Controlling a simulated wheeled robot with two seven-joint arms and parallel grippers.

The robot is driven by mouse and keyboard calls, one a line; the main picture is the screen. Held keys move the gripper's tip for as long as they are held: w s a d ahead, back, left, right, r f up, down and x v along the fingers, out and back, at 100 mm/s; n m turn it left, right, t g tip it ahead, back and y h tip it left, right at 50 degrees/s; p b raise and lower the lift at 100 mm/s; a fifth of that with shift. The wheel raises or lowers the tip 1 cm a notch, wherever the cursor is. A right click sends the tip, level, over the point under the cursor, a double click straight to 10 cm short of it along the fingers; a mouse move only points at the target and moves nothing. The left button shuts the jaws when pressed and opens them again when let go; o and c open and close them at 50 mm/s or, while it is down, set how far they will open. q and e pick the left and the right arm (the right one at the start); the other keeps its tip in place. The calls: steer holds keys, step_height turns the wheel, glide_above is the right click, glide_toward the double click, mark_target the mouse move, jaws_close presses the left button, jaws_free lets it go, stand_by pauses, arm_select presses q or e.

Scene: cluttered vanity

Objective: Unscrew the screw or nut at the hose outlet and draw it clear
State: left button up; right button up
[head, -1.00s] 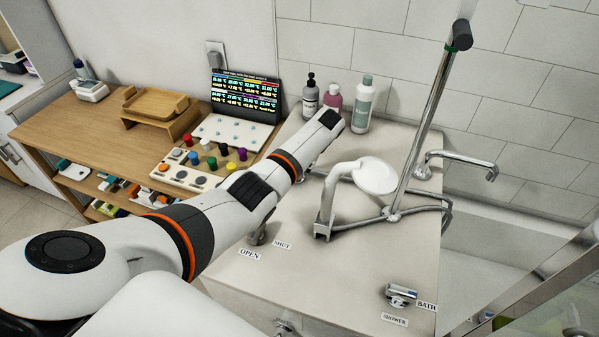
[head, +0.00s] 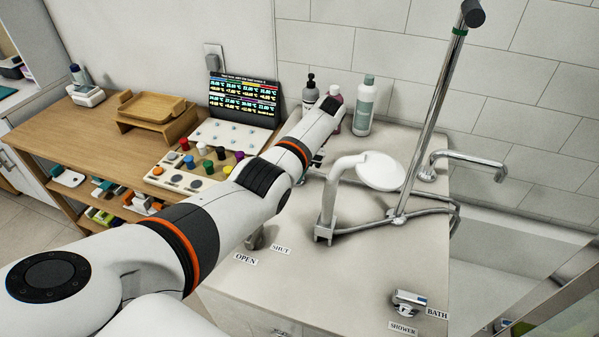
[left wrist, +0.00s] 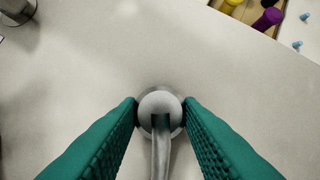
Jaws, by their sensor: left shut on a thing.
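In the left wrist view, a round grey metal piece (left wrist: 160,103) stands on the pale counter, with a metal hose or stem (left wrist: 161,155) running from it toward the bottom edge. I take it for the nut at the hose outlet; its thread is not visible. My left gripper (left wrist: 161,112) has its two teal ribbed fingers shut on this piece, one on each side. In the head view, my left arm crosses from the lower left, and only a dark bit of the gripper (head: 318,159) shows below the wrist. The held piece is hidden there. My right gripper is not in view.
A white shower head (head: 380,171) sits on a holder right of my gripper, beside a tall chrome riser (head: 427,130). A chrome spout (head: 470,157) is farther right. Bottles (head: 364,105) stand behind my wrist. The counter front (head: 330,275) is mostly clear.

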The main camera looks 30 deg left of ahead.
arm_select(q)
steer(key=shift+a+f, duration=0.1)
steer(key=n+g+h+b, duration=0.1)
steer(key=n+b, duration=0.3)
steer(key=b, duration=0.3)
steer(key=shift+w+a+f+b, duration=0.1)
steer(key=shift+w+b, duration=0.05)
steer(key=shift+b, duration=0.15)
steer(key=shift+n+h+b, duration=0.3)
steer(key=shift+n+b, duration=0.05)
steer(key=shift+n, duration=0.15)
steer(key=shift+r, duration=0.25)
steer(key=o, duration=1.5)
steer(key=shift+c, duration=0.2)
